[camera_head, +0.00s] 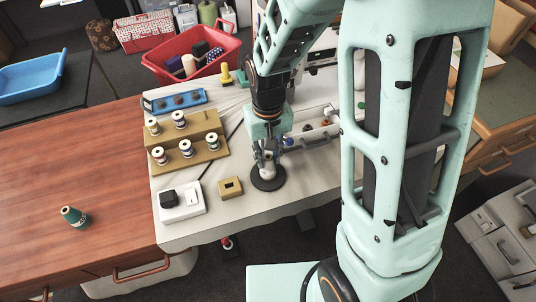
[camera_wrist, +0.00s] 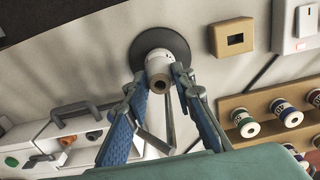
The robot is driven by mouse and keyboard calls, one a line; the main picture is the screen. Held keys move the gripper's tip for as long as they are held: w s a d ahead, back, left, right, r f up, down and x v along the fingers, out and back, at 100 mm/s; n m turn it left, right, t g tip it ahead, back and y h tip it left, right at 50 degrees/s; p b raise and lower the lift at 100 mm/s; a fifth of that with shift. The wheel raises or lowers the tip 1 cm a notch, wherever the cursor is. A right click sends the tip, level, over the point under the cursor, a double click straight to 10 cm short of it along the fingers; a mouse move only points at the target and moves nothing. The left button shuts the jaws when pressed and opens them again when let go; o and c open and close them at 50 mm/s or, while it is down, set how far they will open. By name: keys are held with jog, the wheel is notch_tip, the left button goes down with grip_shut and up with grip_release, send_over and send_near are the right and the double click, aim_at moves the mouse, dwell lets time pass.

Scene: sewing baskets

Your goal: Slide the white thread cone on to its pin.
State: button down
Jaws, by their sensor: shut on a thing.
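The white thread cone (camera_head: 267,170) is at the end of my arm, over a black round base (camera_head: 273,184) near the front of the pale table. In the wrist view the cone (camera_wrist: 158,62) shows its narrow end with a brown hole towards the camera, and the black base (camera_wrist: 143,38) lies behind it. My gripper (camera_wrist: 163,78) is shut on the cone, one finger on each side. The pin is hidden from both views. I cannot tell whether the cone touches the base.
A tan block with a square hole (camera_head: 230,187) and a white switch box (camera_head: 181,203) lie left of the base. A stepped spool rack (camera_head: 212,142) stands behind them. A red basket (camera_head: 210,69) is at the back.

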jog(key=c, duration=1.6)
grip_release()
notch_tip(320, 180, up, 12)
jog(key=shift+f, duration=0.1)
